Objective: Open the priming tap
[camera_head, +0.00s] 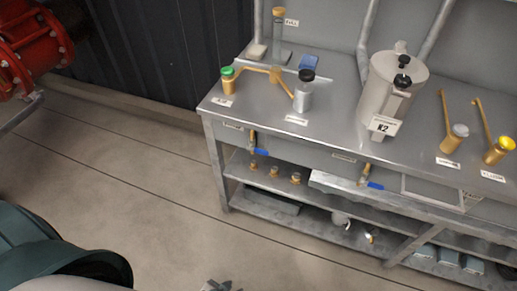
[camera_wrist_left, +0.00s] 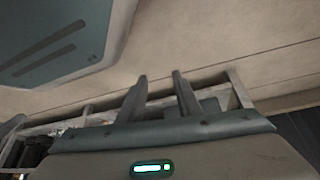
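Two small brass taps with blue lever handles hang under the front edge of the metal bench: one at the left (camera_head: 253,143), one further right (camera_head: 366,177). Each has a small label beside it, too small to read, so I cannot tell which is the priming tap. Both blue levers point to the right and slightly down. My left gripper (camera_wrist_left: 160,74) shows in the left wrist view, with its two dark fingers apart and nothing between them. Dark gripper-like tips also show at the bottom edge of the head view; I cannot tell whose. Neither tap is being touched.
Shelves below hold small fittings. A red flanged pipe (camera_head: 30,45) is at upper left. The floor before the bench is clear.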

